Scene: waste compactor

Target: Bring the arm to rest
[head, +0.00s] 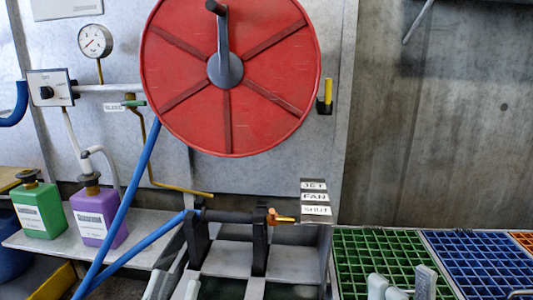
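My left gripper (174,289) shows only its grey fingertips at the bottom edge, in front of the metal bench with the hose lance. A gap shows between these fingertips, and nothing is seen between them. My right gripper (403,287) shows its grey fingertips at the bottom edge, in front of the green grating. They stand apart and hold nothing that I can see. The rest of both grippers and both arms is below the picture.
A red hose reel (270,100) hangs on the wall. A lance (235,216) lies in black cradles, with a blue hose (128,205) at left. Green (41,208) and purple (94,214) bottles stand on a shelf. Green (375,250) and blue (480,258) gratings lie at right.

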